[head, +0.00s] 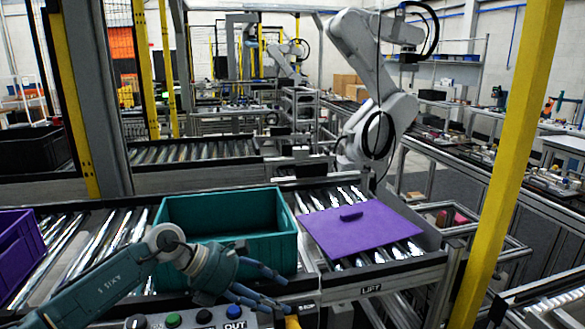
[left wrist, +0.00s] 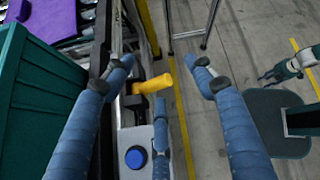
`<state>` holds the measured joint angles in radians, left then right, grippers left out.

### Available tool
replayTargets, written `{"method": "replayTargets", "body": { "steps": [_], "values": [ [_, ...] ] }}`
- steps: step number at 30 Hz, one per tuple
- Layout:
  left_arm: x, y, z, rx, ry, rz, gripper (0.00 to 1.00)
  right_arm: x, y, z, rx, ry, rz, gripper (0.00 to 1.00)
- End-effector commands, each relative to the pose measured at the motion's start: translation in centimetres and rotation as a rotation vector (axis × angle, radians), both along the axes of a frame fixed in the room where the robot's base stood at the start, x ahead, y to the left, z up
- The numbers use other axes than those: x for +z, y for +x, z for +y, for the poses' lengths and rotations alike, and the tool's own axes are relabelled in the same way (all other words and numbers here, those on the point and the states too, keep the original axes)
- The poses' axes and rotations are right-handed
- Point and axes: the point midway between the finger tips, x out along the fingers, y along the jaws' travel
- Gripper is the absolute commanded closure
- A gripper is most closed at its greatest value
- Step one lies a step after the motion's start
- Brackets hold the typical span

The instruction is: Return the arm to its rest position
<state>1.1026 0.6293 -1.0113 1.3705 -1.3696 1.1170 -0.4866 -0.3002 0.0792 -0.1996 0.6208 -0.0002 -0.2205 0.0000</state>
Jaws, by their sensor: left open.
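My left arm comes in from the lower left in the head view, and its left gripper (head: 272,289) is open beside the front of the teal crate. In the left wrist view the blue fingers of the left gripper (left wrist: 160,70) are spread apart with nothing held between them. Below and beyond them are a yellow handle (left wrist: 154,84) and a blue button (left wrist: 135,157) on the control panel. At the right edge of that view is what looks like my right gripper (left wrist: 268,76), small and unclear.
The teal crate (head: 228,246) stands on the roller conveyor, with a purple lid-like panel (head: 372,236) to its right. A purple crate (head: 15,245) is at the far left. The control panel (head: 200,317) is in front. A yellow post (head: 508,165) rises on the right.

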Motion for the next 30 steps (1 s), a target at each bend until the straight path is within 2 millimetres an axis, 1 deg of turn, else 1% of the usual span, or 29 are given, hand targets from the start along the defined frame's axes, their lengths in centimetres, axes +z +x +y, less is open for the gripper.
{"method": "replayTargets", "body": {
  "steps": [1,2,3,4,5,6,8,9,11,13,14,15,16,17,18,20,21,23,24,26,27,28,29,30],
  "values": [
    [0.6,-1.2,-3.8,0.014,-0.138,0.019,0.45,0.0,0.0,0.0,0.0,0.0,0.0,0.6],
    [1.6,-1.7,-5.8,0.036,-0.234,0.035,0.45,0.0,0.0,0.0,0.0,0.0,0.0,0.6],
    [3.2,-2.4,-8.3,0.074,-0.37,0.059,0.45,0.0,0.0,0.0,0.0,0.0,0.0,0.6],
    [4.5,-2.7,-9.7,0.11,-0.472,0.083,0.45,0.0,0.0,0.0,0.0,0.0,0.0,0.6],
    [5.9,-2.9,-10.8,0.15,-0.571,0.112,0.45,0.0,0.0,0.0,0.0,0.0,0.0,0.6],
    [7.7,-3.1,-11.6,0.211,-0.7,0.156,0.45,0.0,0.0,0.0,0.0,0.0,0.0,0.6],
    [10.0,-2.9,-11.9,0.316,-0.889,0.233,0.45,0.0,0.0,0.0,0.0,0.0,0.0,0.6],
    [11.3,-2.5,-11.3,0.396,-1.008,0.291,0.45,0.0,0.0,0.0,0.0,0.0,0.0,0.6],
    [12.5,-1.8,-9.6,0.53,-1.177,0.389,0.45,0.0,0.0,0.0,0.0,0.0,0.0,0.6],
    [12.5,-0.8,-6.6,0.706,-1.356,0.51,0.45,0.0,0.0,0.0,0.0,0.0,0.0,0.6],
    [12.0,-0.4,-5.1,0.789,-1.426,0.567,0.45,0.0,0.0,0.0,0.0,0.0,0.0,0.6],
    [10.9,-0.1,-2.9,0.904,-1.513,0.642,0.45,0.0,0.0,0.0,0.0,0.0,0.0,0.6],
    [9.8,0.0,-1.2,0.993,-1.571,0.701,0.45,0.0,0.0,0.0,0.0,0.0,0.0,0.6],
    [8.4,0.0,0.5,1.087,-1.626,0.761,0.45,0.0,0.0,0.0,0.0,0.0,0.0,0.6],
    [6.2,-0.4,2.8,1.216,-1.689,0.837,0.45,0.0,0.0,0.0,0.0,0.0,0.0,0.6],
    [2.8,-1.4,5.7,1.396,-1.76,0.942,0.45,0.0,0.0,0.0,0.0,0.0,0.0,0.6],
    [0.4,-2.4,7.4,1.515,-1.794,1.008,0.45,0.0,0.0,0.0,0.0,0.0,0.0,0.6],
    [-3.2,-4.4,9.6,1.69,-1.828,1.099,0.45,0.0,0.0,0.0,0.0,0.0,0.0,0.6],
    [-5.5,-6.0,10.8,1.804,-1.841,1.158,0.45,0.0,0.0,0.0,0.0,0.0,0.0,0.6],
    [-8.8,-8.8,12.3,1.977,-1.846,1.238,0.45,0.0,0.0,0.0,0.0,0.0,0.0,0.6],
    [-10.9,-10.9,13.1,2.089,-1.841,1.289,0.45,0.0,0.0,0.0,0.0,0.0,0.0,0.6],
    [-12.3,-12.5,13.7,2.172,-1.83,1.323,0.45,0.0,0.0,0.0,0.0,0.0,0.0,0.6],
    [-13.5,-14.1,14.1,-2.175,1.762,-1.312,0.45,0.0,0.0,0.0,0.0,0.0,0.0,0.6],
    [-14.9,-16.1,14.5,-2.164,1.665,-1.287,0.45,0.0,0.0,0.0,0.0,0.0,0.0,0.6]
  ]
}}
